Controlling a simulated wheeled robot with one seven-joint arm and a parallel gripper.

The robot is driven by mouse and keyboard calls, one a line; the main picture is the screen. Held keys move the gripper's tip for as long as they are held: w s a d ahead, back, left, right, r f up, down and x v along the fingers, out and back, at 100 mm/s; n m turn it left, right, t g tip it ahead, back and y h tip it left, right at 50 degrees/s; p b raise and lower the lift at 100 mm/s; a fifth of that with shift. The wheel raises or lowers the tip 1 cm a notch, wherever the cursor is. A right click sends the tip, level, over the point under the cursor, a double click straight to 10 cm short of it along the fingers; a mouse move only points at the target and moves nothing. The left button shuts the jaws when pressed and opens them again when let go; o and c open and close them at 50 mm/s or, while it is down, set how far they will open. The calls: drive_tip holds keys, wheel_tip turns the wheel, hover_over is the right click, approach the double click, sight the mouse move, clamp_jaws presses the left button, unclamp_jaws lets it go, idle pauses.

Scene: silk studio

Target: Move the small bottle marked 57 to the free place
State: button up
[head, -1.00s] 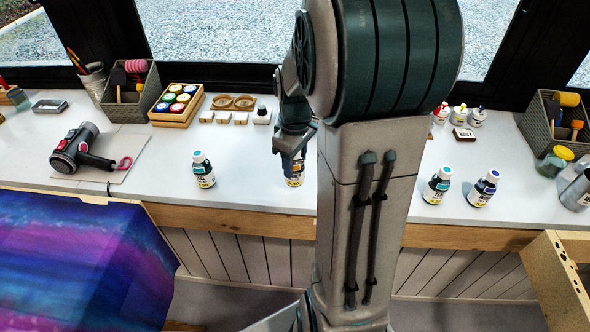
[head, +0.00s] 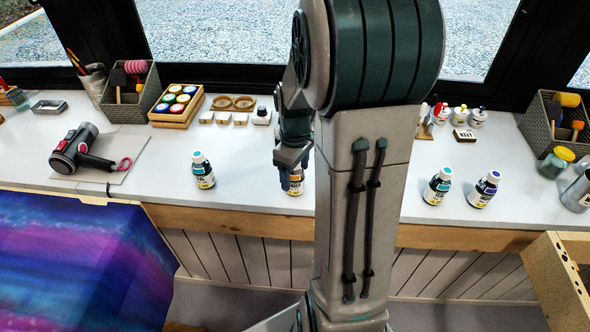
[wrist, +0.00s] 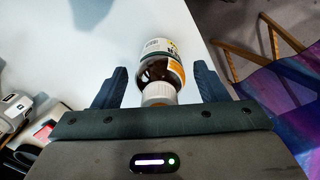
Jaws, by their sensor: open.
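My gripper (head: 290,178) is open at a small bottle (head: 295,191) near the front edge of the white counter. In the head view the gripper and arm hide most of that bottle. In the wrist view the bottle (wrist: 162,62) has a whitish cap, a brown body and a white and orange label. Three similar bottles stand upright: one to the left (head: 203,170) with a teal cap, and two to the right (head: 437,186) (head: 484,188). I cannot read any 57.
Behind stand a wooden box of paint pots (head: 177,105), wooden rings (head: 233,103) and small blocks (head: 222,119). A dark tool (head: 80,150) lies on a board at left. Grey baskets (head: 130,98) (head: 550,120) stand at both sides. The counter between the left bottle and tool is clear.

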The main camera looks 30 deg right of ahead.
wheel_tip(320, 180, up, 12)
drive_tip(key=shift+f, duration=0.1)
drive_tip(key=shift+s+a+r, duration=0.1)
drive_tip(key=shift+a+r, duration=0.05)
drive_tip(key=shift+r, duration=0.15)
drive_tip(key=s+a+f+m+t, duration=0.1)
drive_tip(key=s+a+m+t, duration=0.2)
drive_tip(key=s+a+m, duration=0.3)
drive_tip(key=s+a, duration=0.5)
drive_tip(key=s, duration=0.1)
drive_tip(key=shift+a+f, duration=0.2)
drive_tip(key=shift+a, duration=0.15)
